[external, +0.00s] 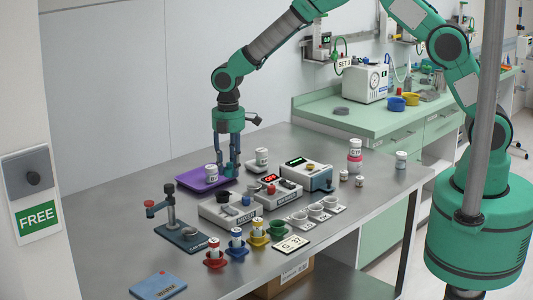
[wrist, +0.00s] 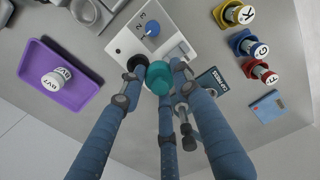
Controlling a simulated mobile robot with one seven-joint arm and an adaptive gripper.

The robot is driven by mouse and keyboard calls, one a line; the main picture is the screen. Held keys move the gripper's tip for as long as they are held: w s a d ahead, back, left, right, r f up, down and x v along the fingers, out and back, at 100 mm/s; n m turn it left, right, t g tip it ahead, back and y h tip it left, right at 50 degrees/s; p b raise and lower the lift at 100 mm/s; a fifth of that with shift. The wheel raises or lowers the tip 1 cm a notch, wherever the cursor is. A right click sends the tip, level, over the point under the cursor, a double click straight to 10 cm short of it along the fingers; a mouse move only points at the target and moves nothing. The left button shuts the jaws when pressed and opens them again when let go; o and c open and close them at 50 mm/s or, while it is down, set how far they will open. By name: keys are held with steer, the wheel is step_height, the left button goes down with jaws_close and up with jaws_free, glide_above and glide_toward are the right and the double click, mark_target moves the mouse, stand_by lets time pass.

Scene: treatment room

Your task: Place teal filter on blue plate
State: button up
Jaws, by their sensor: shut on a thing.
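The teal filter (wrist: 159,77) is a small round piece between the fingertips of my gripper (wrist: 156,82) in the wrist view. My gripper is shut on it. A flat blue plate (external: 158,286) with lettering that seems to read WARM lies at the table's front left corner. It also shows at the right in the wrist view (wrist: 267,106), well apart from my gripper.
The purple tray (external: 198,183) holds a white jar (external: 211,173). The mixer box (external: 230,211) has a black round part on top. A dark stand (external: 178,230) stands between it and the blue plate. Red (external: 215,260), blue and yellow holders with vials stand at the front.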

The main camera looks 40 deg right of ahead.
steer(key=s+a+n+p, duration=0.3)
steer(key=s+a+n, duration=0.2)
steer(key=s+a, duration=2.15)
steer(key=f, duration=0.3)
steer(key=w+a+f, duration=0.1)
steer(key=f, duration=0.5)
steer(key=shift+w+a, duration=0.25)
glide_above(158, 286)
steer(key=shift+w+f+b, duration=0.1)
steer(key=shift+f+b, duration=0.2)
steer(key=shift+f, duration=0.4)
steer(key=shift+f, duration=0.15)
steer(key=shift+f, duration=1.6)
